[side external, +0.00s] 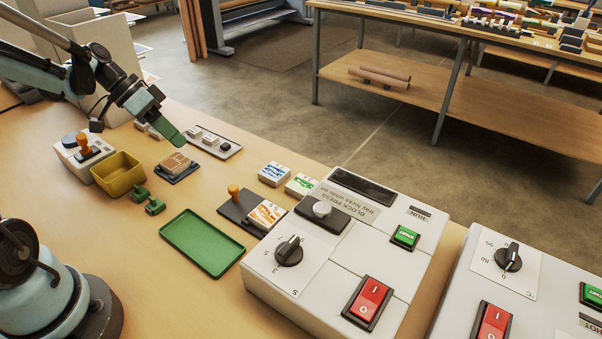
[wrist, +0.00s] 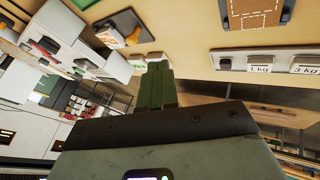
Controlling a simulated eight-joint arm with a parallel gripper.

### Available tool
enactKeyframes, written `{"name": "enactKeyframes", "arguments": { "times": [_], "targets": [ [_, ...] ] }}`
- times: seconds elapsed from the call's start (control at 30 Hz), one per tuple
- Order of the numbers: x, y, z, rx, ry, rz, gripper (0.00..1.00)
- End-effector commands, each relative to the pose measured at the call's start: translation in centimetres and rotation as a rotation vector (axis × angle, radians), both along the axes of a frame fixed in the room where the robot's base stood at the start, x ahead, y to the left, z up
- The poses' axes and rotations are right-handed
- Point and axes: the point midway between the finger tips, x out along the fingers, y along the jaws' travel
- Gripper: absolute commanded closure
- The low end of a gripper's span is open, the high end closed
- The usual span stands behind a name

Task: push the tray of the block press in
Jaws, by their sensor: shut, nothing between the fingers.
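The block press (side external: 345,245) is a white machine with a black dial, a green button and a red rocker switch (side external: 367,303). Its dark tray (side external: 234,211) sticks out of the press's left side, with an orange knob (side external: 234,191) at the outer end and a printed block (side external: 266,214) on it near the press. The tray's knob also shows at upper left in the wrist view (wrist: 132,36). My gripper (side external: 176,140) is shut and empty, with green fingers pointing down to the right. It is in the air, up and left of the tray, apart from it. The fingers also show in the wrist view (wrist: 155,85).
A green shallow tray (side external: 203,243) lies in front of the press tray. Two printed boxes (side external: 274,174) stand behind it. A yellow bin (side external: 118,174), a dark pad with a brown block (side external: 177,166) and a weight rack (side external: 215,141) stand to the left. A second white machine (side external: 530,270) is at right.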

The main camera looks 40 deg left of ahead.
Motion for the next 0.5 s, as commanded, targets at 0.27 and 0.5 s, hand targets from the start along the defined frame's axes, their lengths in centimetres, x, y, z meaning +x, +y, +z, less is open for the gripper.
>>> {"name": "enactKeyframes", "arguments": {
  "times": [0.27,0.5],
  "targets": [
    [0.7,-1.2,-2.0,-0.004,-0.003,-0.009,1.00],
    [2.0,-3.4,-5.4,-0.003,-0.003,-0.008,1.00]
  ]
}}
